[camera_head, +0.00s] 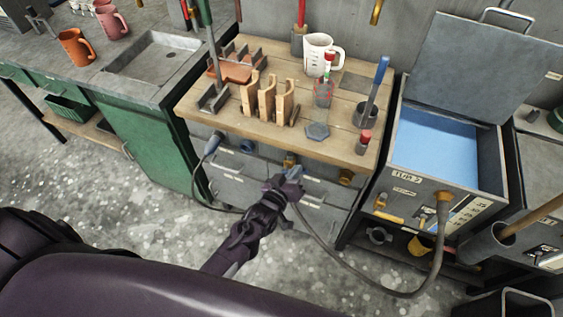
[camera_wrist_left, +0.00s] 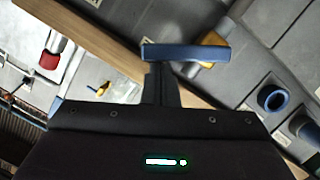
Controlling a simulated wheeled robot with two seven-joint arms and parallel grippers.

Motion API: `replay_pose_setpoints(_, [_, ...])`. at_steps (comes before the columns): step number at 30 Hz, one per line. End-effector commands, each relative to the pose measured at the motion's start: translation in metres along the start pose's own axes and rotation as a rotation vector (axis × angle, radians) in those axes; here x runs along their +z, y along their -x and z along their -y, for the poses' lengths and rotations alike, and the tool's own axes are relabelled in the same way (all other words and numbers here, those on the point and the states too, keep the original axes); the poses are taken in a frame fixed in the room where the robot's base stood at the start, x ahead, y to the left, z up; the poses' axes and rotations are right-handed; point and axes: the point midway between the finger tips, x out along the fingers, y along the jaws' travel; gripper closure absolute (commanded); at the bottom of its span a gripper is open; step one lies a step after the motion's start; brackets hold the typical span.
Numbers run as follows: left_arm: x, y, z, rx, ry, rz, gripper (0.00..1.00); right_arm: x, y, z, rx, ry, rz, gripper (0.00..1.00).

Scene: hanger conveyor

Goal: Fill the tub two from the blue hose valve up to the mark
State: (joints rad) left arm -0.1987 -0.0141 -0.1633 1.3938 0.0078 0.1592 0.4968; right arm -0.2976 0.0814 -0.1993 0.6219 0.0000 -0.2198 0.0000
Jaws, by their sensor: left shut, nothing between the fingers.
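The tub two (camera_head: 404,177) stands at the right with its lid raised, and light blue water shows inside. Its front carries a scale (camera_head: 466,212), too small to read. A grey hose (camera_head: 375,288) runs from its orange fitting (camera_head: 443,203) to the bench front near my left gripper (camera_head: 290,181). That gripper is shut and empty at a blue valve handle. The wrist view shows the blue handle (camera_wrist_left: 185,53) crosswise at the fingertips, with a yellow part (camera_wrist_left: 214,40) behind; contact is unclear. My right gripper is out of view.
The wooden bench top (camera_head: 345,150) above holds a white measuring jug (camera_head: 320,54), a tool rack and several small items. A blue port (camera_head: 247,147) and a brass port (camera_head: 346,176) show on its front. Another hose connector (camera_head: 213,143) is at left. Open floor lies in front.

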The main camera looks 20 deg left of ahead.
Motion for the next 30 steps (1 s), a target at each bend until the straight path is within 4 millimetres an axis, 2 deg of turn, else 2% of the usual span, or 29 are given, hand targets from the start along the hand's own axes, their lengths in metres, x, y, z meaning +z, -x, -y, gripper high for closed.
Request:
replay_pose_setpoints(9, [0.020,-0.005,-0.006,-0.068,-0.273,0.001,1.00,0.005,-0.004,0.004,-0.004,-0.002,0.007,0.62])
replay_pose_setpoints(16, [0.030,-0.008,-0.006,-0.104,-0.419,0.001,1.00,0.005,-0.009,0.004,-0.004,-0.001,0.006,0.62])
replay_pose_setpoints(30, [0.037,-0.009,-0.006,-0.102,-0.412,0.000,1.00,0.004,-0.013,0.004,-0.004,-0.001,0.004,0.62])
